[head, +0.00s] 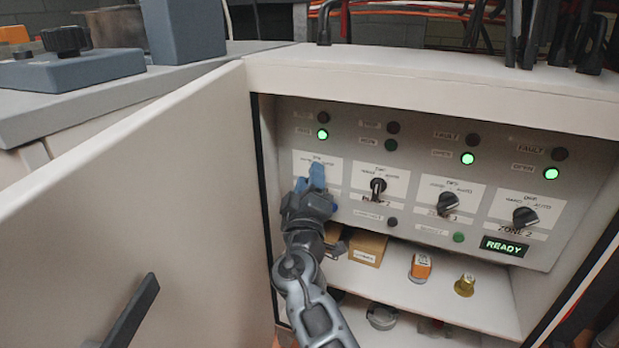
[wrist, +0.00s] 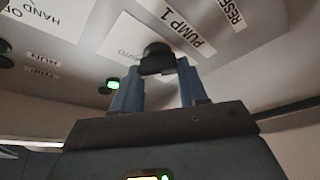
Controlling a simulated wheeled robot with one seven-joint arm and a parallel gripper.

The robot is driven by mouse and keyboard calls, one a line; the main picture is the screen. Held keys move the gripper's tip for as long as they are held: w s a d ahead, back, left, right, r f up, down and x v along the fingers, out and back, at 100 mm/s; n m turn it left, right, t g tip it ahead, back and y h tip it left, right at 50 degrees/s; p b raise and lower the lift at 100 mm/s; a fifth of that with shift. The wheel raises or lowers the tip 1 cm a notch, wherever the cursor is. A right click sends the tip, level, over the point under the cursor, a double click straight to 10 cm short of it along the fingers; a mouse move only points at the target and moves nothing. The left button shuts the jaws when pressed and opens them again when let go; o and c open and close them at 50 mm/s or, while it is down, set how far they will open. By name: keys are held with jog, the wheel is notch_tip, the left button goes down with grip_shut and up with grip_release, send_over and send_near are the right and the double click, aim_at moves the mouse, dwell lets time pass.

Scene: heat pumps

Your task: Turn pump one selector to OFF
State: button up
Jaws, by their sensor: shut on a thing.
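The pump one selector, a black knob (wrist: 157,56), sits beside the PUMP 1 label (wrist: 181,29) in the wrist view. My gripper (wrist: 160,75) has its two blue fingers on either side of the knob and is shut on it. In the head view my gripper (head: 316,180) covers the leftmost selector on the panel (head: 420,160), so the knob is hidden there. The knob's exact pointing direction cannot be told. A green lamp (head: 322,134) is lit above this selector.
The open cabinet door (head: 130,200) stands close left of my arm. Other selectors (head: 378,186), (head: 447,203) and (head: 525,217) are to the right. A shelf below holds a cardboard box (head: 368,247), an orange part (head: 420,266) and a brass part (head: 464,285).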

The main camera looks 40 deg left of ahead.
jog(key=n+g+p, duration=0.1)
jog(key=n+p, duration=0.2)
jog(key=p, duration=0.1)
jog(key=n+g+p, duration=0.1)
jog(key=n+p, duration=0.3)
jog(key=shift+r+n+g+p, duration=0.1)
jog(key=shift+n+g+p, duration=0.2)
jog(key=shift+g+p, duration=0.1)
jog(key=o, duration=1.1)
jog(key=shift+c, duration=0.2)
